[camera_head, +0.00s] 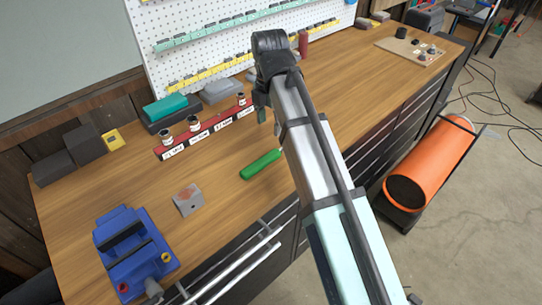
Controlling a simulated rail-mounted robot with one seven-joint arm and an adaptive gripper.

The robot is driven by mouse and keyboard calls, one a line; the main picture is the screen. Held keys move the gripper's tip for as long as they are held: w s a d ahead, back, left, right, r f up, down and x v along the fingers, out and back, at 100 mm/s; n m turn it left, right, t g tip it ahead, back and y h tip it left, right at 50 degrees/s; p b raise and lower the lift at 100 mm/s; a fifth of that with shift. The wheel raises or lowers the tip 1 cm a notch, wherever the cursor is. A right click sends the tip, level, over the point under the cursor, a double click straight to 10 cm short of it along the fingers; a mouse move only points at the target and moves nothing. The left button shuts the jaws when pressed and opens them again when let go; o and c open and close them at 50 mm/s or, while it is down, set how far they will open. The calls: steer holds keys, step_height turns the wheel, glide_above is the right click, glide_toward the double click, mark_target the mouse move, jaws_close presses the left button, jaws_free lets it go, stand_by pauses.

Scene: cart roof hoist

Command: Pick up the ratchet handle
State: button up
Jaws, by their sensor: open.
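A green handle (261,164), which looks like the ratchet handle, lies on the wooden workbench (235,200) near its front edge. Its right end is close to my arm in the picture, and I cannot tell whether more of it is hidden behind the arm. My gripper (263,113) points down over the bench, above and behind the green handle in the picture, beside the right end of the red rail. It is open and apart from the handle. My arm hides part of the gripper.
A red labelled rail (209,133) holds several small sockets. A blue vise (133,250) and a grey metal block (188,200) are at left. Dark boxes and a teal box (165,106) stand near the pegboard (215,40). An orange cylinder (432,160) is beside the bench.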

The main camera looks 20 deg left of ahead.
steer(key=p, duration=0.2)
glide_above(270, 155)
step_height(270, 155, down, 7)
steer(key=shift+w+f, duration=0.1)
steer(key=shift+f, duration=0.1)
steer(key=shift+f+p, duration=1)
steer(key=shift+f, duration=1.65)
jaws_close()
